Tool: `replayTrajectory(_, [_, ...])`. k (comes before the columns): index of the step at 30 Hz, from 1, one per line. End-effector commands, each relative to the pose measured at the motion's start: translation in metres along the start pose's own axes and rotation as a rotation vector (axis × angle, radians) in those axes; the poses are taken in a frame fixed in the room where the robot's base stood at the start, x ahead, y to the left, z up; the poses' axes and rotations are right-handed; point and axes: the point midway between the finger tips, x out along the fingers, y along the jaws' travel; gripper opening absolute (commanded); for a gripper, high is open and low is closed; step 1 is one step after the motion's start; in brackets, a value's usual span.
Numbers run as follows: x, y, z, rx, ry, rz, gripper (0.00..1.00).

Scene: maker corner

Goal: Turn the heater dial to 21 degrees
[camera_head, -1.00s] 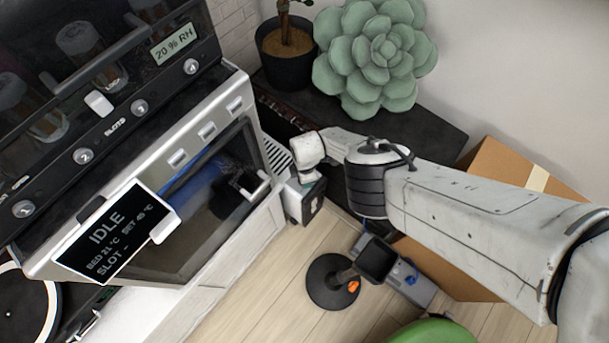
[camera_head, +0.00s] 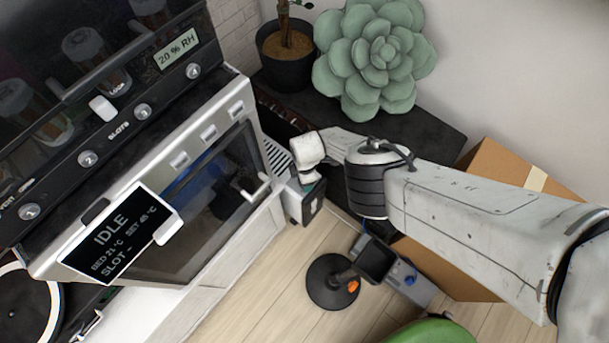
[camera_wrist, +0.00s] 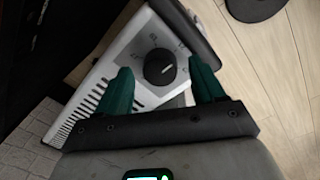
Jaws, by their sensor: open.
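In the head view my wrist (camera_head: 308,150) hides most of the heater's top.
A printer (camera_head: 215,130) with an IDLE screen (camera_head: 120,233) stands on the left. A black bench (camera_head: 430,130) carries a succulent (camera_head: 375,55) and a potted plant (camera_head: 287,50). A cardboard box (camera_head: 500,165) and a round black stand (camera_head: 332,283) are on the right.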

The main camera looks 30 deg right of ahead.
Motion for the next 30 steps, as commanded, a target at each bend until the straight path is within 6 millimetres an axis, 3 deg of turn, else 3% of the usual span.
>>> replayTrajectory(21, [-0.088, 0.001, 0.0, 0.0, 0.0, 0.0, 0.68])
replayTrajectory(30, [-0.1, 0.0, 0.0, 0.001, 0.0, 0.0, 0.68])
